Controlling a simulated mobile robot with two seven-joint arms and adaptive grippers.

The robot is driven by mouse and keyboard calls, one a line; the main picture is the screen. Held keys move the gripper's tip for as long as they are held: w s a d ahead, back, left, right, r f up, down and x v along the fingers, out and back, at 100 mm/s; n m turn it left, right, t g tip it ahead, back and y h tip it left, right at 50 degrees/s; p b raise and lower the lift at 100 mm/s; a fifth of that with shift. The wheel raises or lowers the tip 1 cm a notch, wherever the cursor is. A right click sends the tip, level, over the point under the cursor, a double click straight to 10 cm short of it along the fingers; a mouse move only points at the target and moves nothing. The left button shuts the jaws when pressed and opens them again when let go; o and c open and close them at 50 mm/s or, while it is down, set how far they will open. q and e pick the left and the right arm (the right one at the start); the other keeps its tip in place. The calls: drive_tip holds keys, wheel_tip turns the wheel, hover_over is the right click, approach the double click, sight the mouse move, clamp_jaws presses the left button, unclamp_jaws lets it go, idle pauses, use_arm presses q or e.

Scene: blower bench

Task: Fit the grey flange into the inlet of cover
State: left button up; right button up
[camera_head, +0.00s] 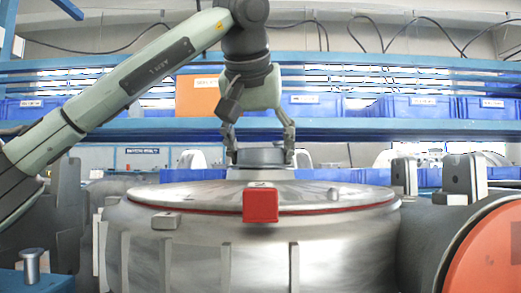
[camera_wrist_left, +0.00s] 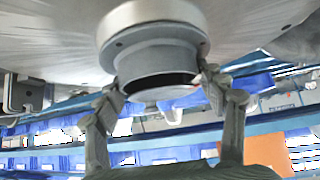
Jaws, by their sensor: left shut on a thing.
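The cover (camera_head: 215,198) is a wide metal disc with a red rim line, lying on top of a large round metal housing. Its inlet (camera_head: 260,173) is a raised light collar at the middle, and it also shows in the left wrist view (camera_wrist_left: 150,14). The grey flange (camera_head: 260,156) is a short stepped ring at the inlet, in line with it. In the left wrist view, the flange (camera_wrist_left: 155,62) appears against the collar; I cannot tell how deep it sits. My left gripper (camera_head: 261,148) comes from above, with its two fingers (camera_wrist_left: 162,88) shut on the flange's sides. My right gripper is not in view.
A red block (camera_head: 261,205) stands at the cover's front rim. An orange round face (camera_head: 490,255) and grey upright blocks (camera_head: 464,175) are at the right. A bolt (camera_head: 31,264) stands at the lower left. Shelves with blue bins (camera_head: 415,106) and an orange bin (camera_head: 197,95) are behind.

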use_arm(q)
drive_tip(key=shift+f, duration=0.1)
drive_tip(key=o, duration=1.4)
drive_tip(key=shift+o, duration=0.2)
drive_tip(key=v, duration=1.2)
drive_tip(key=shift+f, duration=0.1)
drive_tip(key=x, duration=1.2)
drive_tip(key=shift+r, duration=0.25)
